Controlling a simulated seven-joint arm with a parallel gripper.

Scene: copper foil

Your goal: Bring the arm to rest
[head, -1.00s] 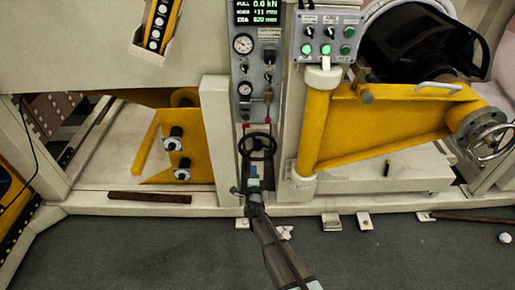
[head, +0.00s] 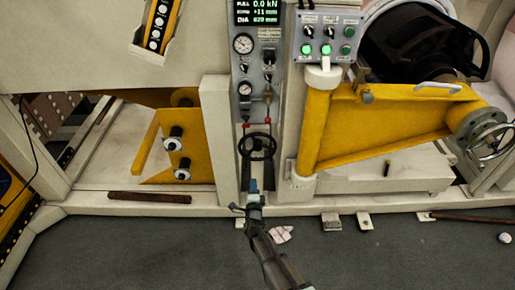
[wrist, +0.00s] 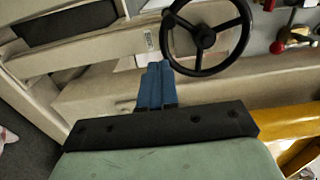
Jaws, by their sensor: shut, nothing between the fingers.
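My gripper (head: 253,186) is in front of the machine's base, just below the black handwheel (head: 257,146) in the head view. In the wrist view its blue fingers (wrist: 156,86) are together with nothing between them. The handwheel (wrist: 207,33) shows beyond the fingertips there, up and to the right, and appears apart from them. My arm reaches up from the bottom of the head view.
A grey control panel (head: 256,55) with gauges and levers rises above the handwheel. A yellow swing arm (head: 385,122) is to the right. The grey floor (head: 130,255) at left is clear.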

